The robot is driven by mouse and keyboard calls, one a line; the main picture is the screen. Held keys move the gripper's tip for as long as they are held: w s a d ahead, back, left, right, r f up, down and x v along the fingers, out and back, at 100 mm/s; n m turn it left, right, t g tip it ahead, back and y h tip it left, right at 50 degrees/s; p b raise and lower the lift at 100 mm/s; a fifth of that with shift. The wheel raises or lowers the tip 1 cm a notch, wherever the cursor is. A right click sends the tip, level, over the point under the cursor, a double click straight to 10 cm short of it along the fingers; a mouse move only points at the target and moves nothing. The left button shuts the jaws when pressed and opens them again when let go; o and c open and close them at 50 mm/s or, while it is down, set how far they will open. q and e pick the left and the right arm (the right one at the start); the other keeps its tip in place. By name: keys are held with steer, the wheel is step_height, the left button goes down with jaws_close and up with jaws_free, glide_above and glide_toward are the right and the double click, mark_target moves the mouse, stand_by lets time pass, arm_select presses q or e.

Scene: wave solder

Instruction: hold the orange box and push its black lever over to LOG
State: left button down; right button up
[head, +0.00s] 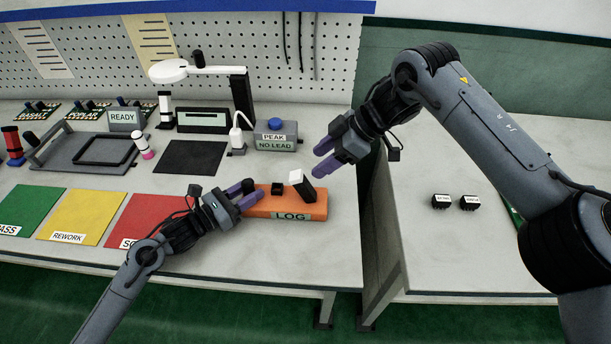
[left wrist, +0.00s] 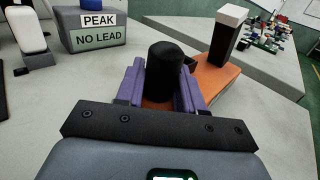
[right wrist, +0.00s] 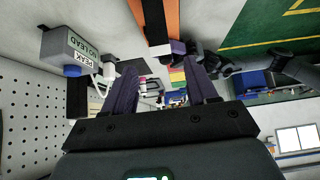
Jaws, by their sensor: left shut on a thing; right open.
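The orange box (head: 262,207) lies near the bench's front right edge, its LOG label (head: 290,216) on the front face. Its black lever (head: 308,193), with a white tip, leans up and left in the head view; it also shows in the left wrist view (left wrist: 224,42). My left gripper (head: 248,193) is shut at the box's left end, its fingers on either side of a black post (left wrist: 163,70). My right gripper (head: 321,159) is open and empty, above and right of the lever. In the right wrist view the lever (right wrist: 152,20) lies beyond its fingertips.
A grey PEAK / NO LEAD box (head: 276,138) with a blue button stands behind the orange box. Green, yellow and red mats (head: 80,215) lie left.

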arm_select(q)
steer(key=c, duration=0.6)
jaws_free()
steer(key=shift+f, duration=0.1)
steer(key=shift+s, duration=0.1)
steer(key=v, duration=1.2)
